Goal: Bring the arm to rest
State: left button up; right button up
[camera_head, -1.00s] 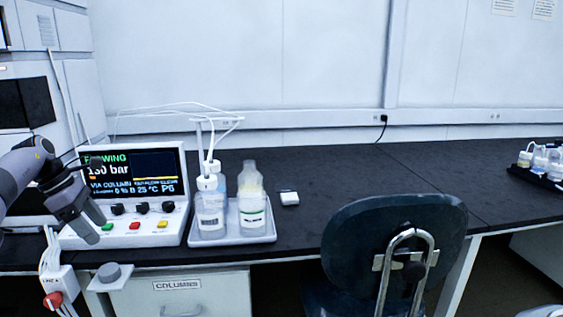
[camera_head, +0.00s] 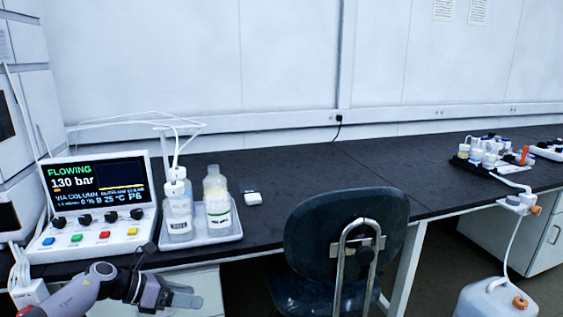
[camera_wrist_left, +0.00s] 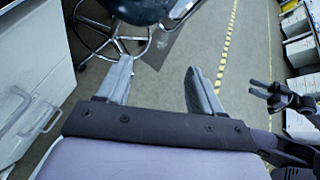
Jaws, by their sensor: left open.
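My left gripper (camera_head: 186,298) is low in the head view, in front of the bench edge below the instrument. It points right and holds nothing. In the left wrist view the two grey fingers of my left gripper (camera_wrist_left: 160,80) stand apart, with only floor and chair base between and beyond them. My right gripper does not show in the head view. A dark jointed part (camera_wrist_left: 280,97) is at the right of the left wrist view; I cannot tell for certain what it is.
The instrument (camera_head: 95,205) reads FLOWING, 130 bar. A tray (camera_head: 205,238) with two bottles stands beside it on the black bench (camera_head: 385,175). A dark chair (camera_head: 345,235) stands in front. A jug (camera_head: 495,298) is on the floor at right. A drawer front (camera_wrist_left: 45,85) is at left in the wrist view.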

pick_arm(q)
jog(key=s+d+f+n+t+h+p, duration=0.25)
jog(key=s+d+n+t, duration=0.55)
jog(key=d+n, duration=0.6)
jog(key=s+a+f+n+g+y+p, duration=0.1)
jog(key=s+a+n+y, duration=0.2)
jog(key=s+n, duration=0.4)
jog(key=s+a+f+n+y+p, duration=0.1)
jog(key=s+a+n+y, duration=0.3)
jog(key=s+n, duration=0.4)
jog(key=s+a+f+n+g+y+p, duration=0.1)
jog(key=s+a+n+y+p, duration=0.1)
jog(key=s+n, duration=0.6)
jog(key=a+n+y, duration=0.1)
jog(key=n+y, duration=0.1)
jog(key=n, duration=0.2)
jog(key=shift+s+a+n+g+p, duration=0.2)
jog(key=shift+s+n+g+p, duration=0.1)
jog(key=shift+n, duration=0.1)
